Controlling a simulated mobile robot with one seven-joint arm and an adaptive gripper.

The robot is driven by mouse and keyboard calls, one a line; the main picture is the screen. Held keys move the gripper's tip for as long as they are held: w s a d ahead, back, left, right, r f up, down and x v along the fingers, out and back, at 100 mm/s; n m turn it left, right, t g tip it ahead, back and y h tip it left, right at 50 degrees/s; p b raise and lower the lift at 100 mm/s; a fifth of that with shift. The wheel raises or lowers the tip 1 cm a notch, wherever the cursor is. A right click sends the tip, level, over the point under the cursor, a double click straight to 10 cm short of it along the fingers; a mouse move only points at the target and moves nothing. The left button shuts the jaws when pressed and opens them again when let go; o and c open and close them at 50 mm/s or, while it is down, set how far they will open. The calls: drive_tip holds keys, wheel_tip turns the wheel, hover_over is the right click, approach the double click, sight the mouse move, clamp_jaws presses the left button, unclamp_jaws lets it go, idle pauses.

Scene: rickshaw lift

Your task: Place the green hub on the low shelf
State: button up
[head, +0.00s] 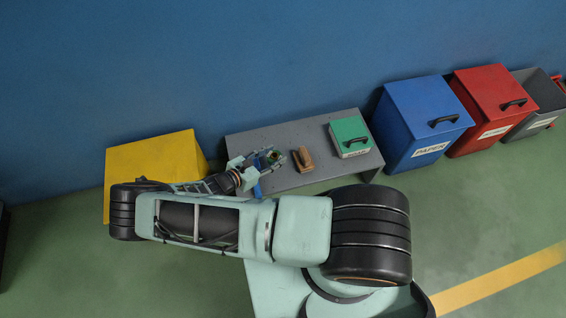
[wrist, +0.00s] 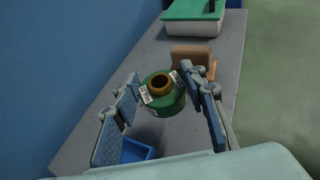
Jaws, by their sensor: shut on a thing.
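The green hub (wrist: 166,104) is a short green cylinder with a brass-coloured ring on top and white labels on its side. My gripper (wrist: 160,74) is shut on it, one finger at each side. In the head view my gripper (head: 280,157) and the hub (head: 271,156) are over the left part of the low grey shelf (head: 285,130), against the blue wall. The shelf also shows in the wrist view (wrist: 112,72). The hub's underside is hidden, so I cannot tell whether it touches the shelf.
A brown block (head: 303,159) and a green-lidded box (head: 349,132) stand on the shelf, to the right. A small blue tray (wrist: 136,150) is below my gripper. A yellow box (head: 150,160) is left; blue (head: 420,110) and red (head: 490,95) bins are right.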

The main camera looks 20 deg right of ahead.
drive_tip(key=b, duration=0.1)
hover_over(283, 166)
drive_tip(key=f, duration=0.5)
drive_tip(key=shift+s+a, duration=0.1)
drive_tip(key=shift+a, duration=0.2)
drive_tip(key=shift+d+f+b, duration=0.15)
drive_tip(key=shift+f+b, duration=0.3)
drive_tip(key=shift+f, duration=0.4)
drive_tip(key=shift+d+f+b, duration=0.1)
drive_tip(key=shift+f+b, duration=0.3)
drive_tip(key=shift+f, duration=0.45)
drive_tip(key=shift+f, duration=0.1)
drive_tip(key=o, duration=1.4)
drive_tip(key=p+v, duration=0.2)
drive_tip(key=v, duration=1)
